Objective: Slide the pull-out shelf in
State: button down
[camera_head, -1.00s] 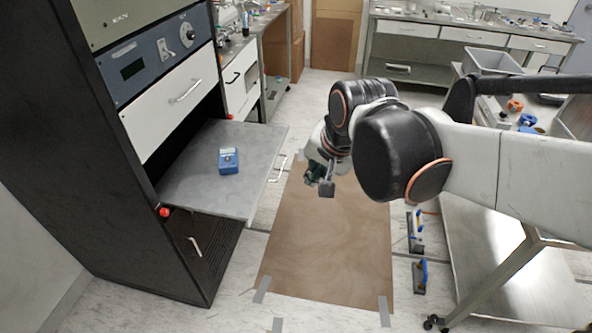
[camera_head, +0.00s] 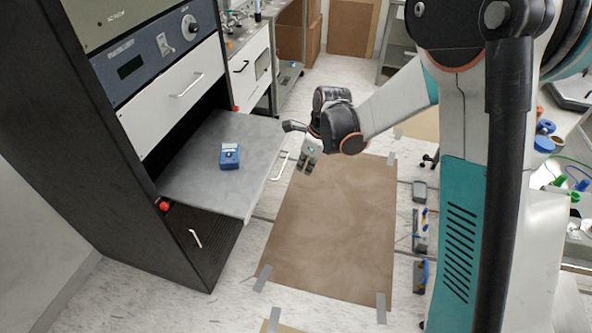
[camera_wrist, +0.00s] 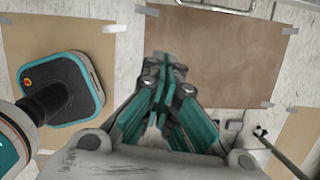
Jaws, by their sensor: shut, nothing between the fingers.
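The pull-out shelf (camera_head: 200,187) is a grey metal board that sticks out of the dark cabinet at the left. A white-metal handle (camera_head: 279,166) is on its front edge. A blue handheld meter (camera_head: 229,156) lies on top of the shelf. My gripper (camera_head: 307,168) is to the right of the handle, over the brown floor mat, apart from the shelf. In the wrist view my gripper (camera_wrist: 163,75) is shut and empty, pointing at the mat. The handle also shows at the top edge of the wrist view (camera_wrist: 215,8).
The dark cabinet (camera_head: 120,150) has a white drawer (camera_head: 172,108) above the shelf and red knobs (camera_head: 163,206) beside it. The taped brown mat (camera_head: 335,230) leaves free floor in front. Tools (camera_head: 421,235) lie on the floor right of the mat.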

jog(key=w+a+f+b, duration=0.3)
jog(key=a+f+b, duration=0.1)
jog(key=f, duration=0.6)
jog(key=shift+w+a+f+m+b, duration=0.35)
jog(key=shift+w+a+m, duration=0.05)
jog(key=shift+a, duration=0.3)
